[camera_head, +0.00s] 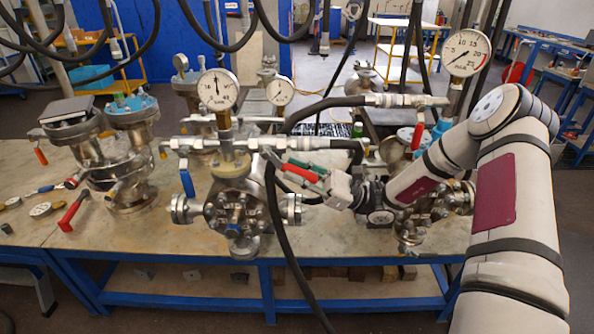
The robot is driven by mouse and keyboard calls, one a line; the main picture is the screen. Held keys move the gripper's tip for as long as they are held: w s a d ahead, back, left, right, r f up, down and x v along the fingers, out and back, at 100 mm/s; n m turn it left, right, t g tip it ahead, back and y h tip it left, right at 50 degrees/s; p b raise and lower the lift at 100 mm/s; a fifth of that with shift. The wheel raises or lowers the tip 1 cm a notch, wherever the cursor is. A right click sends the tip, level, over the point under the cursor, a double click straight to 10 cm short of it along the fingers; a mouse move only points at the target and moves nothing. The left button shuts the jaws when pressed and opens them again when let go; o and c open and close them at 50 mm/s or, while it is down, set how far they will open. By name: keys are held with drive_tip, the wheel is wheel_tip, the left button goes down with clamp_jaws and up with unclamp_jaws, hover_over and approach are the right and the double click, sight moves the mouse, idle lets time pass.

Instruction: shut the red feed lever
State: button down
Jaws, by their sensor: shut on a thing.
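A red lever (301,173) lies along my gripper (284,165), slanting down to the right, beside the pipework above the middle flanged vessel (236,212). My gripper comes in from the right and is shut on the red lever. A green strip (308,166) shows just above the red one; I cannot tell whether it is a lever or part of my gripper. The lever's pivot is hidden by the fingers and hose. Other red levers show on the left vessel (73,211), behind it (40,155), and at the right (418,136).
A blue lever (187,183) hangs left of the middle vessel. Pressure gauges (217,90) (466,52) stand above the pipes. A black hose (282,240) hangs over the bench front. Loose tools lie on the bench's (140,236) left end. A right vessel (412,232) stands partly behind my arm.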

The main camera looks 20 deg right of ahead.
drive_tip(key=shift+f+y, duration=0.2)
drive_tip(key=shift+y, duration=0.1)
drive_tip(key=c, duration=1.4)
unclamp_jaws()
drive_tip(key=shift+f, duration=0.1)
drive_tip(key=v, duration=1.2)
drive_tip(key=shift+a, duration=0.1)
